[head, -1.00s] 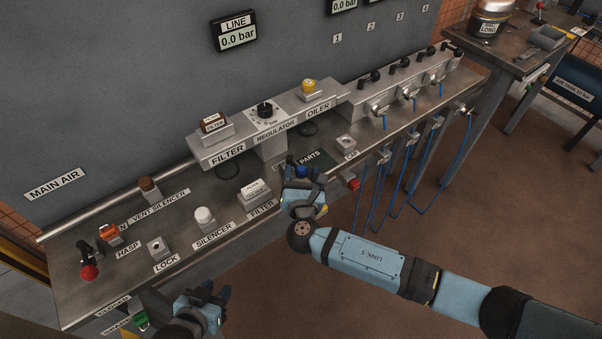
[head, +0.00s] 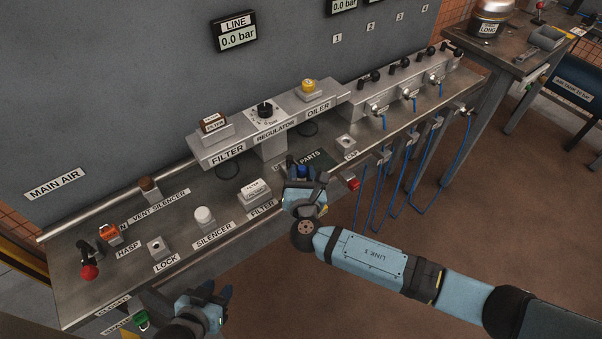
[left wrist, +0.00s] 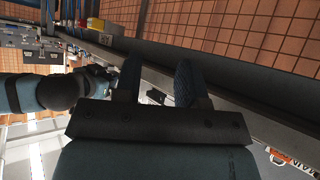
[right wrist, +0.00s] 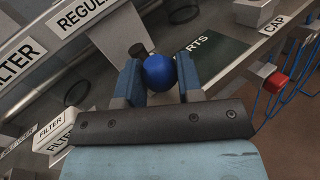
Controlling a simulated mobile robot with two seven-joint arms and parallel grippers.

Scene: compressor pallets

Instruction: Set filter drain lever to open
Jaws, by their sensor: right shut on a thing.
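A blue ball (right wrist: 160,72) sits between the fingers of my right gripper (right wrist: 158,80) in the right wrist view. The gripper is shut on it, above the green PARTS mat (right wrist: 212,48). The ball also shows in the head view (head: 303,170), below the regulator and oiler units. A dark stub shows just behind it; I cannot tell whether the ball is the knob of the filter drain lever. The filter unit (head: 221,150) is on the rail at left. My left gripper (head: 219,296) is open and empty, at the bench's front edge; its fingers are apart in the left wrist view (left wrist: 158,85).
On the bench are a white filter element (head: 255,192), a silencer (head: 204,217), a lock block (head: 157,248) and a red-knobbed lever (head: 89,270). A red part (head: 352,184) and blue hoses (head: 412,185) are right of my right gripper. The floor at right is clear.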

